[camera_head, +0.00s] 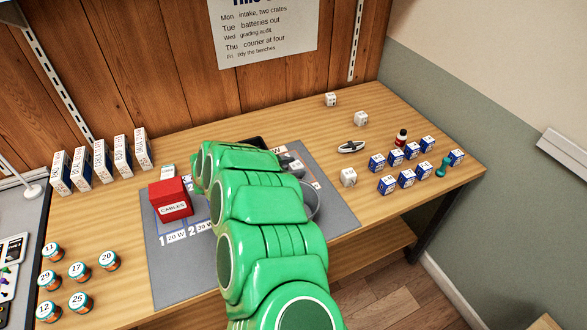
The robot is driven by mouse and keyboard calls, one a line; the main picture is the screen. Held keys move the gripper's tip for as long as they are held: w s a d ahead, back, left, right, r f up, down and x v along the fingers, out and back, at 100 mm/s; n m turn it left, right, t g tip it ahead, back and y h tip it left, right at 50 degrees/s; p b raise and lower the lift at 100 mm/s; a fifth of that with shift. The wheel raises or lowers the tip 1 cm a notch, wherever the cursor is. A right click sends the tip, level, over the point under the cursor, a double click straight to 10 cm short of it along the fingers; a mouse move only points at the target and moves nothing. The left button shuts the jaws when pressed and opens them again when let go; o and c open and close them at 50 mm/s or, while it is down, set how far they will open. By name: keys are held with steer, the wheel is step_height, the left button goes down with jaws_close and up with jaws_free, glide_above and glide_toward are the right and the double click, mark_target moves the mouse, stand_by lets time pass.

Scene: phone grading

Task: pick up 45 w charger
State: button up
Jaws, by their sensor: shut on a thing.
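My green arm crosses the middle of the work table and hides part of the grey mat (170,272). My gripper (289,162) shows only in part as grey pieces just right of the arm, over the mat's back right. It is shut on a small white block (297,166), which looks like a charger; its label is too small to read. Similar white blocks stand apart at the back (330,99), at the right back (361,119) and beside the mat's right edge (348,177). I cannot read which is 45 W.
A red CABLES box (171,200) stands on the mat's left, near printed spots marked 20 W and 30 W. Several numbered jars (79,302) stand front left, white boxes (101,160) back left, blue-and-white boxes (407,178) right.

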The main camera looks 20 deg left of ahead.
steer(key=shift+r, duration=0.5)
step_height(320, 180, up, 2)
steer(key=shift+r, duration=0.15)
steer(key=s+d+r, duration=0.7)
steer(key=s+r, duration=0.2)
steer(key=s, duration=0.2)
steer(key=shift+s+d+r, duration=0.25)
steer(key=shift+s+r, duration=0.1)
steer(key=shift+s, duration=0.05)
